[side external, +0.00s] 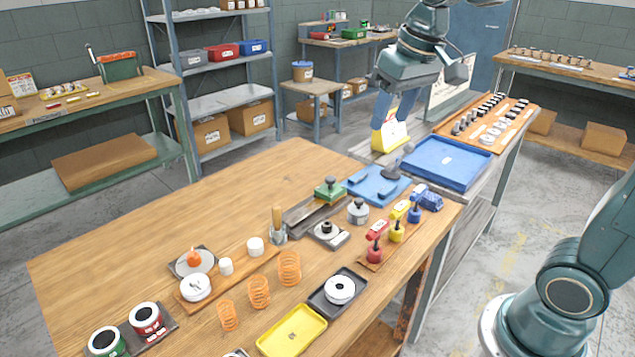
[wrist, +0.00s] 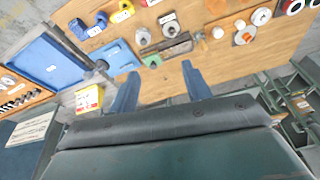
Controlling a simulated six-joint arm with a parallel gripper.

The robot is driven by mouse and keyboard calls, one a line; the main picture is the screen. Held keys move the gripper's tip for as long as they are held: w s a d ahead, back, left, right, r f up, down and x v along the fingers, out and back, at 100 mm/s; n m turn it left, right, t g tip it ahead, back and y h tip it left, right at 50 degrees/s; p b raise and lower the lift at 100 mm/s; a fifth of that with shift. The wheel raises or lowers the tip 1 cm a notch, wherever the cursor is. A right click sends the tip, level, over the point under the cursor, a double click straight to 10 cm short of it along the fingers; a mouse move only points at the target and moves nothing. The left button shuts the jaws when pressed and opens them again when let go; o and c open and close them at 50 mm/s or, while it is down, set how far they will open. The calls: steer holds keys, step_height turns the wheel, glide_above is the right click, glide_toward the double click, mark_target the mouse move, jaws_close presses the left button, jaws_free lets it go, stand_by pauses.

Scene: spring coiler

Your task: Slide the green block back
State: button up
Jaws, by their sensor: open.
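The green block (side external: 328,187), with a dark knob on top, sits at the far end of a grey slide rail (side external: 303,215) on the wooden bench. In the wrist view the green block (wrist: 152,60) shows beyond my fingertips, with the rail (wrist: 178,48) running off to its right. My gripper (side external: 394,115) is high above the back of the bench, apart from the block. In the wrist view my gripper (wrist: 160,70) has its two blue fingers spread, with nothing between them.
A blue plate with a grey fixture (side external: 378,186) is right beside the block. A blue tray (side external: 447,163) and yellow box (side external: 390,136) stand behind. Red, yellow and blue clamps (side external: 397,231) are to the right. Orange springs (side external: 259,291) stand in front. The bench's back left is clear.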

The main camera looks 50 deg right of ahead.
steer(key=w+d+f+m+g, duration=0.1)
steer(key=w+d+f+g, duration=0.2)
steer(key=w, duration=0.8)
steer(key=m, duration=0.2)
glide_above(331, 178)
step_height(331, 178, down, 8)
steer(key=shift+r, duration=0.15)
steer(key=shift+w, duration=0.1)
step_height(331, 178, down, 14)
steer(key=shift+r, duration=0.1)
